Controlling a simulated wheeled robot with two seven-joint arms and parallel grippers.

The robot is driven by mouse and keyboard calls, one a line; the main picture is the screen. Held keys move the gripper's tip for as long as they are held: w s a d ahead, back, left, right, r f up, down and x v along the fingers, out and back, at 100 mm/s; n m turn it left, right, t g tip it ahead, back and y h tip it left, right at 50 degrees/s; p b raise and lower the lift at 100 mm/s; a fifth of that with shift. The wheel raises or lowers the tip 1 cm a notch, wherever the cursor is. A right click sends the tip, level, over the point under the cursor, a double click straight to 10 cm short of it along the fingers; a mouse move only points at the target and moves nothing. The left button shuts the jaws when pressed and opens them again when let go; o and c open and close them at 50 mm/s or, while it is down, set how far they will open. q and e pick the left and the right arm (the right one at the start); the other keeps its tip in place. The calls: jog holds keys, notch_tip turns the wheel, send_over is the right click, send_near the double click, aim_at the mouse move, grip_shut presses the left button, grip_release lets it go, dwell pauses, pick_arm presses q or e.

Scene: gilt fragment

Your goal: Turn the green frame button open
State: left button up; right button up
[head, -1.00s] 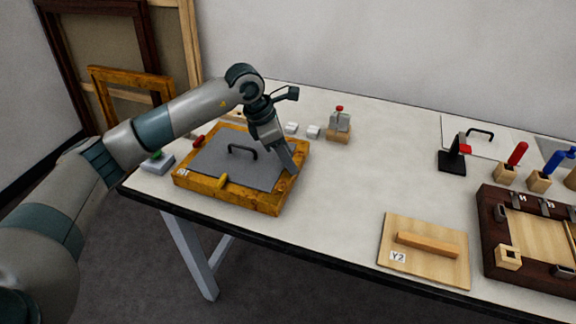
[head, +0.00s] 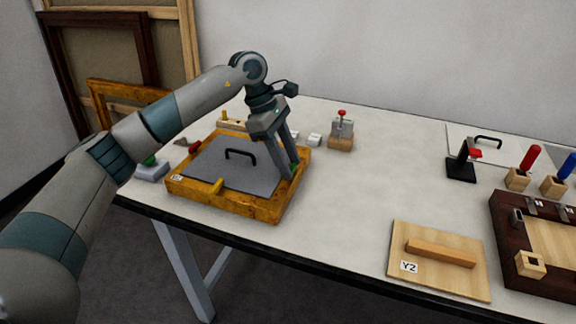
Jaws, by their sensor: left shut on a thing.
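The gilt frame (head: 225,203) lies flat at the left of the table, with a grey panel (head: 212,165) and a black handle inside it. My left gripper (head: 292,172) points down at the frame's right side. Its fingers are shut on the green frame button (head: 294,168), which shows only as a small green patch between the fingertips. A yellow button (head: 217,186) sits on the front side of the frame and points in over the panel. My right gripper is not in view.
A grey block with a green top (head: 151,169) stands left of the frame. A clamp on a wooden block (head: 341,133) and small white blocks stand behind. A board marked Y2 (head: 438,260) and a dark frame (head: 515,245) lie right. The table's middle is clear.

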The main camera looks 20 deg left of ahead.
pick_arm(q)
jog(key=shift+w+r, duration=0.1)
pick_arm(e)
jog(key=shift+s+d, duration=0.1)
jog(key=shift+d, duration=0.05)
pick_arm(q)
jog(key=o, duration=1)
jog(key=shift+o, duration=0.2)
jog(key=shift+a, duration=0.1)
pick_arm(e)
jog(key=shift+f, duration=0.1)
pick_arm(q)
jog(key=shift+a+r, duration=0.2)
jog(key=shift+r, duration=0.35)
jog(key=b+v, duration=0.2)
jog(key=v, duration=1.4)
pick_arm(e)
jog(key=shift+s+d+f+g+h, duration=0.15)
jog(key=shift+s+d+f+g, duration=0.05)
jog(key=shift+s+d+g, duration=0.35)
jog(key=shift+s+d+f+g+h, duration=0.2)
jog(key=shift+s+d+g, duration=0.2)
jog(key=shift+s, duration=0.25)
